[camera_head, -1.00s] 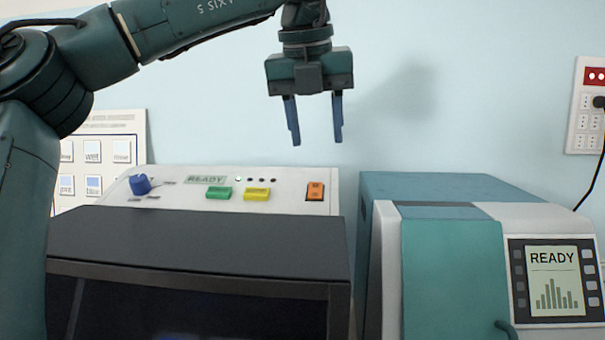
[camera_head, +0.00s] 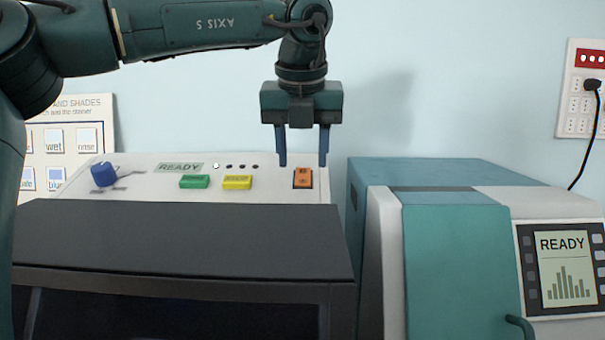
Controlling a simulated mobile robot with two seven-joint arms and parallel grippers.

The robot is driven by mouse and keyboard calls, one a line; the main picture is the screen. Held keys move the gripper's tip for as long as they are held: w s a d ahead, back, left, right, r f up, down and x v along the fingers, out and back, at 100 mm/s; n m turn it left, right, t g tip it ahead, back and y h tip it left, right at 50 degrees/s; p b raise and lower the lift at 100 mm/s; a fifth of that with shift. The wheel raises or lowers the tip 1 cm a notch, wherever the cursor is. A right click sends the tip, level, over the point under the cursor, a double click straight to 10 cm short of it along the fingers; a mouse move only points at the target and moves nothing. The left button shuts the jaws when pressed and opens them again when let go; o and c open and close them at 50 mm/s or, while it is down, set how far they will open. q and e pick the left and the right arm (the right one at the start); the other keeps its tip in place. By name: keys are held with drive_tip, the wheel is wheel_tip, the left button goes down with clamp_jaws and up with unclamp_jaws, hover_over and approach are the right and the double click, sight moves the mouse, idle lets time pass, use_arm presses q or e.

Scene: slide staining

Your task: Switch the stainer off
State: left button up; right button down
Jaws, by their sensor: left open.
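The stainer (camera_head: 180,240) stands at the left, with a white sloped control panel on top and a dark front. On the panel an orange rocker switch (camera_head: 303,178) sits at the right end. A green button (camera_head: 194,182), a yellow button (camera_head: 237,182) and a blue knob (camera_head: 104,174) are to its left. The panel display (camera_head: 180,168) reads READY, and one lamp (camera_head: 216,166) beside it is lit. My left gripper (camera_head: 302,162) points down with its fingers apart and empty, its tips just above the orange switch in the picture. My right gripper is not in view.
A second machine (camera_head: 450,260) with a teal door and a READY screen (camera_head: 565,270) stands close on the right. A wall socket panel (camera_head: 580,95) with a plugged black cable is at the far right. A chart (camera_head: 65,145) hangs at the left.

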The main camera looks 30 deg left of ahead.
sight(303, 180)
use_arm(q)
drive_tip(key=shift+x, duration=1.6)
